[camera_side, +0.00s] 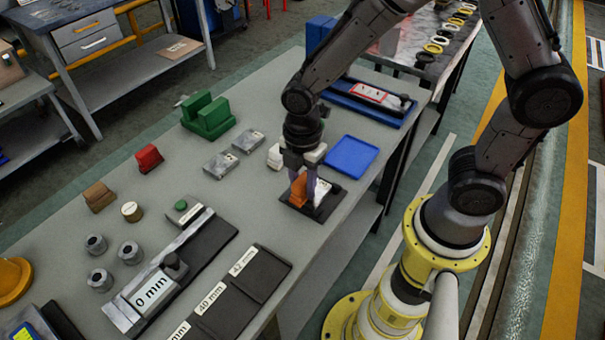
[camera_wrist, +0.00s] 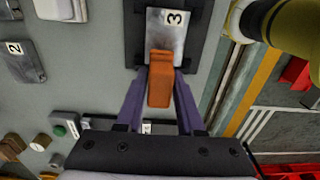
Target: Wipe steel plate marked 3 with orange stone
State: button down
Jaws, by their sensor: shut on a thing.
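My gripper (camera_side: 305,190) is shut on the orange stone (camera_side: 298,190). In the wrist view the stone (camera_wrist: 160,80) sits between the two purple fingers. The steel plate marked 3 (camera_wrist: 167,32) lies in a dark holder (camera_wrist: 196,40), with the stone over its near end. I cannot tell for sure whether the stone touches the plate. In the side view the plate (camera_side: 324,188) shows just right of the fingers, and the gripper hides part of it.
A blue tray (camera_side: 351,155) lies behind the plate. Grey plates (camera_side: 220,164), a green block (camera_side: 208,116) and a red block (camera_side: 149,157) are to the left. A 0 mm gauge (camera_side: 150,293) and dark labelled trays (camera_side: 245,275) fill the front. Bare table lies between them.

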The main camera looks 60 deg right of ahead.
jog(key=shift+f, duration=0.75)
jog(key=shift+d+f, duration=0.1)
jog(key=shift+d, duration=2.55)
jog(key=shift+a, duration=2.7)
jog(key=shift+r, duration=4.15)
